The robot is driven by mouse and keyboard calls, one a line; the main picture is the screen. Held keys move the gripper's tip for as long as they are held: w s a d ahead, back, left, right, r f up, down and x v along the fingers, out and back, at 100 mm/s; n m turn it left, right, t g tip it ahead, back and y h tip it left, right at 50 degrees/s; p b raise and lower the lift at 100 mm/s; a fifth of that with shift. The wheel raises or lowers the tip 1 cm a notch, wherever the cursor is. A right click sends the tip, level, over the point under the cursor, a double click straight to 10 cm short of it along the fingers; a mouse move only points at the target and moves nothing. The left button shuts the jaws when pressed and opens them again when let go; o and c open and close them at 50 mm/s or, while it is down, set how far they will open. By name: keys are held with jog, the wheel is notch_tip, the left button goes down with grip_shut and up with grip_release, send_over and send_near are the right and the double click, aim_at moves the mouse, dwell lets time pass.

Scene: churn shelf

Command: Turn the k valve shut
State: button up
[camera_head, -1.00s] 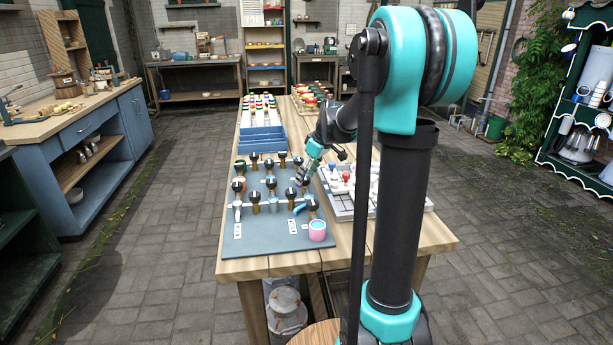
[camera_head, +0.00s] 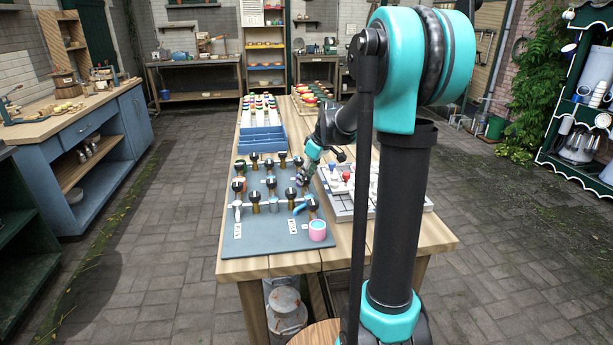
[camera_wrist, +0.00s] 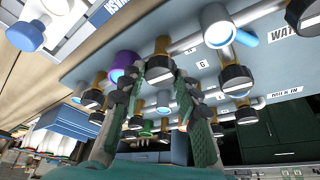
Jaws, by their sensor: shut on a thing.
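My gripper (camera_head: 304,180) is at the right side of the grey valve board (camera_head: 262,240) in the head view, low among the valves. In the wrist view my gripper (camera_wrist: 160,82) has its two dark fingers on either side of a black valve knob (camera_wrist: 159,68) on a brass stem, and it is shut on it. Several similar black knobs on brass stems, such as one valve (camera_wrist: 235,77), stand around it. Small letter labels are on the board, but I cannot make out a k, so I cannot confirm which valve is held.
Neighbouring knobs stand close on both sides of my fingers.

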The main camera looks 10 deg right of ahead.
jog(key=shift+m, duration=0.3)
jog(key=m, duration=0.2)
jog(key=m+h, duration=0.1)
jog(key=m, duration=0.1)
jog(key=shift+s+a+t+h, duration=0.1)
jog(key=shift+a+t+h, duration=0.05)
jog(key=shift+t+h, duration=0.2)
jog(key=m+h, duration=0.1)
jog(key=m, duration=0.3)
jog(key=shift+a+m+t+h, duration=0.15)
jog(key=shift+m+t+h, duration=0.1)
jog(key=shift+m+h, duration=0.1)
jog(key=m, duration=0.2)
jog(key=m+h, duration=0.1)
jog(key=m, duration=0.1)
jog(key=shift+a+h, duration=0.1)
jog(key=shift+h, duration=0.2)
jog(key=shift+m+g+h, duration=0.6)
jog(key=shift+m+h, duration=0.1)
jog(key=shift+m, duration=1.45)
jog(key=o, duration=1.2)
jog(key=shift+c, duration=0.2)
